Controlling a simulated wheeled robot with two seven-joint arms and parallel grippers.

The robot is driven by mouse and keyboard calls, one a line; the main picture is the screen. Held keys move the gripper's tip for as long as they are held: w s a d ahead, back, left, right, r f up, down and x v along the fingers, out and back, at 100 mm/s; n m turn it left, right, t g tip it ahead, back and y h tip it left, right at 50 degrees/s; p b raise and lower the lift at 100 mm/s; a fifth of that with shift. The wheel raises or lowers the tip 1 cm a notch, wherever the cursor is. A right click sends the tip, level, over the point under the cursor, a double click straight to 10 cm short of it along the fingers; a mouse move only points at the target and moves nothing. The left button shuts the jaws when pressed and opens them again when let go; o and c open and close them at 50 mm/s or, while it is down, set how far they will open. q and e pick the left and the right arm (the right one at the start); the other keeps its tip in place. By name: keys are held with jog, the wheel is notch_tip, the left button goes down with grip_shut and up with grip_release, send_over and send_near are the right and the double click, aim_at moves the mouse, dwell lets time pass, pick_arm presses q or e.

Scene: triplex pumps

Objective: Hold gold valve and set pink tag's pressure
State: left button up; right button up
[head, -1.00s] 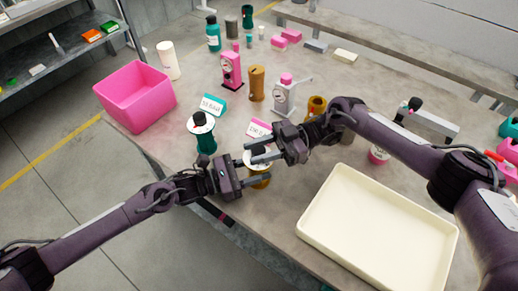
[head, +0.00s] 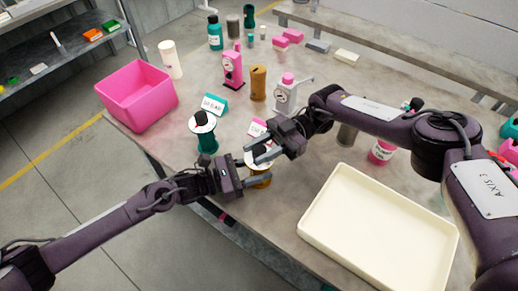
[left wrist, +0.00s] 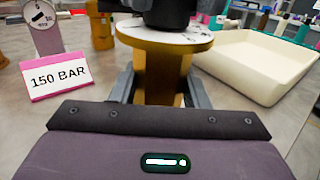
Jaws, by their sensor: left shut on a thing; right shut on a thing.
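The gold valve (head: 262,181) stands on the table near its front edge, mostly hidden by my grippers. In the left wrist view its gold body (left wrist: 160,80) sits between my left fingers, under a round flange with a pale dial face (left wrist: 165,37). My left gripper (head: 255,174) is shut on this body. My right gripper (head: 262,154) comes from above and is shut on the valve's dark top knob, which is largely hidden in the head view. The pink tag (head: 257,128) stands just behind; in the left wrist view it reads 150 BAR (left wrist: 57,77). The dial's setting is not readable.
A teal valve (head: 206,140) with a dark knob and a teal tag (head: 214,104) stand left of the grippers. A cream tray (head: 375,225) fills the front right. A pink bin (head: 138,97) stands at left. Pumps (head: 232,68) and gold parts (head: 258,83) stand behind.

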aim_at(260, 149)
pick_arm(q)
jog(key=shift+s+d, duration=0.1)
pick_arm(e)
jog(key=shift+f, duration=0.1)
jog(key=o, duration=1)
jog(key=shift+c, duration=0.2)
notch_tip(260, 149, up, 10)
jog(key=shift+d+r, duration=0.1)
pick_arm(q)
jog(key=o, duration=1.3)
jog(key=shift+a, duration=0.2)
